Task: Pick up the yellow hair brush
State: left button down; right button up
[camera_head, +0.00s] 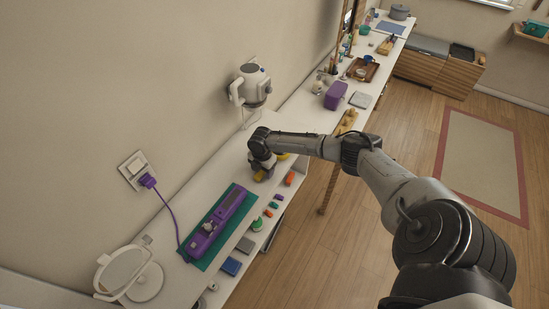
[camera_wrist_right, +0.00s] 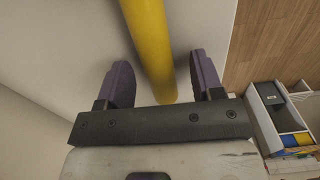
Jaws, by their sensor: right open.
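The yellow hair brush shows as a long, smooth yellow shaft (camera_wrist_right: 148,40) in the right wrist view, running from the top edge down between my fingers. My right gripper (camera_wrist_right: 161,72) is open, with one purple finger on each side of the shaft and nothing clamped. In the head view my right gripper (camera_head: 262,167) is low over the white counter, beyond the purple device. Yellow parts show beside it (camera_head: 283,156), mostly hidden by the wrist; I cannot tell which part of the brush they are. My left gripper is not in view.
A purple device (camera_head: 220,219) lies on a green mat (camera_head: 241,211), its cord plugged into the wall. An orange block (camera_head: 290,179) and several small coloured items lie near the counter's front edge. A white wall-mounted appliance (camera_head: 251,86) and a round mirror (camera_head: 124,272) stand nearby.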

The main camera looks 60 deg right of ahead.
jog(key=shift+f, duration=0.1)
jog(key=shift+c, duration=0.4)
jog(key=c, duration=1)
jog(key=shift+o, duration=0.2)
